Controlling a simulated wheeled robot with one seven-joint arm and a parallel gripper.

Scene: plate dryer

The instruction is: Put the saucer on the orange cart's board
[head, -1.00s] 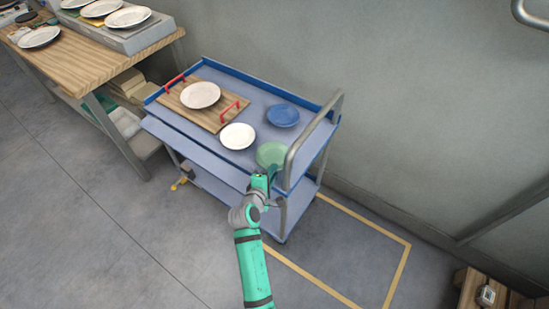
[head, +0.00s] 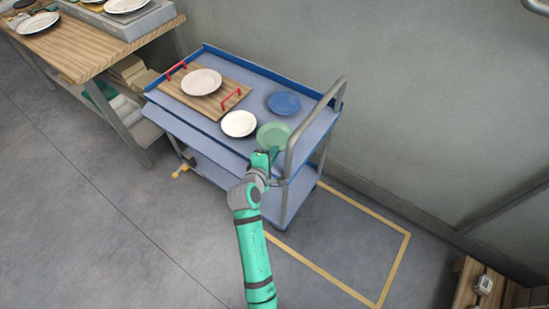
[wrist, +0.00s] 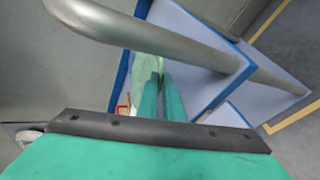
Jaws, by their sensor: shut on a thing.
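My gripper (head: 272,153) is shut on a pale green saucer (head: 274,134) at the near right end of a blue-topped cart (head: 203,124). The saucer also shows in the wrist view (wrist: 147,66), partly hidden beyond my fingers. Whether it touches the cart top is unclear. A wooden board (head: 176,86) with red handles lies on the left of the cart top and bears a white plate (head: 201,82). No orange shows on the cart's top or rims.
A smaller white plate (head: 239,123) and a blue plate (head: 284,103) are on the cart top beside the saucer. The cart's grey push handle (head: 303,135) stands close right of my gripper, and crosses the wrist view. A wooden table (head: 80,45) is at upper left.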

